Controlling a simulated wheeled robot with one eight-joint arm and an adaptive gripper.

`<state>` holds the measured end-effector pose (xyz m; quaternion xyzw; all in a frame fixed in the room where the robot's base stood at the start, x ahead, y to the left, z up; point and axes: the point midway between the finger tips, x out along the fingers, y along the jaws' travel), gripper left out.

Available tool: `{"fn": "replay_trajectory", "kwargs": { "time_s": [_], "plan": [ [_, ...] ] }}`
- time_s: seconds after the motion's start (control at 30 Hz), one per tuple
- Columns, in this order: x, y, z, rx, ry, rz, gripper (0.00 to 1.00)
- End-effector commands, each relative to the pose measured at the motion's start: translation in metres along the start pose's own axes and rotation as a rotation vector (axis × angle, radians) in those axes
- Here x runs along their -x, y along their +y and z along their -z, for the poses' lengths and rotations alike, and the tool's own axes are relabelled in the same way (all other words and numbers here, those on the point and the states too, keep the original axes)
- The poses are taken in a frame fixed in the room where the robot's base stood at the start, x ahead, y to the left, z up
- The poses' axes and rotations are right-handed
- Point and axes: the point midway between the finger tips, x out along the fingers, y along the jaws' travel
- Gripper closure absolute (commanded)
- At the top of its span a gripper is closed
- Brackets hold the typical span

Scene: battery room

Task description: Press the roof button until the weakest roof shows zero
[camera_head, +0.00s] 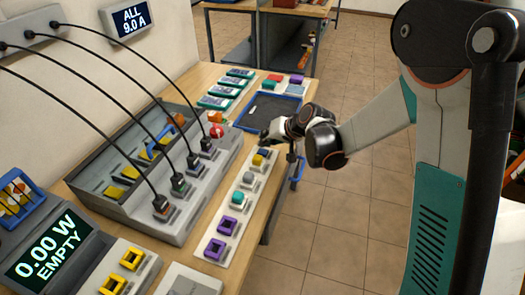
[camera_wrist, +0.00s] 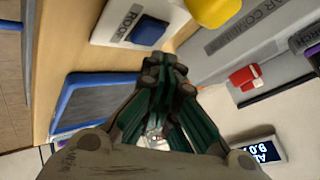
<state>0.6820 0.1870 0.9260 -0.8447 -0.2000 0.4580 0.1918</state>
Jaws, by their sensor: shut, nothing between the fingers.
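The roof button is a blue square button (camera_wrist: 150,31) on a light plate marked ROOF in the wrist view. In the head view the blue button (camera_head: 263,152) sits at the far end of a pale strip, partly hidden by my gripper. My gripper (camera_head: 267,136) is shut and empty, close to the button's far side. In the wrist view the closed fingertips (camera_wrist: 166,62) are just beside the ROOF plate; I cannot tell whether they touch anything. A wall display (camera_head: 131,19) reads ALL 9.0 A. A larger display (camera_head: 46,245) reads 0.00 W EMPTY.
A yellow block (camera_head: 257,160), a teal block (camera_head: 237,198) and purple frames (camera_head: 227,226) line the strip. A grey console (camera_head: 160,205) with plugged cables and a red knob (camera_head: 216,131) stands left. A blue-rimmed tray (camera_head: 245,127) lies beyond my gripper. Tiled floor is free at right.

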Motion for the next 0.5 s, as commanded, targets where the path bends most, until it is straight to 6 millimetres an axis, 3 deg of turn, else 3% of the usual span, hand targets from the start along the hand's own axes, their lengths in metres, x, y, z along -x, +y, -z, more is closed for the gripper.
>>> {"fn": "replay_trajectory", "kwargs": {
  "time_s": [0.5],
  "plan": [
    [0.032, -0.024, 0.023, 0.000, 0.000, 0.000, 1.00]
  ]
}}
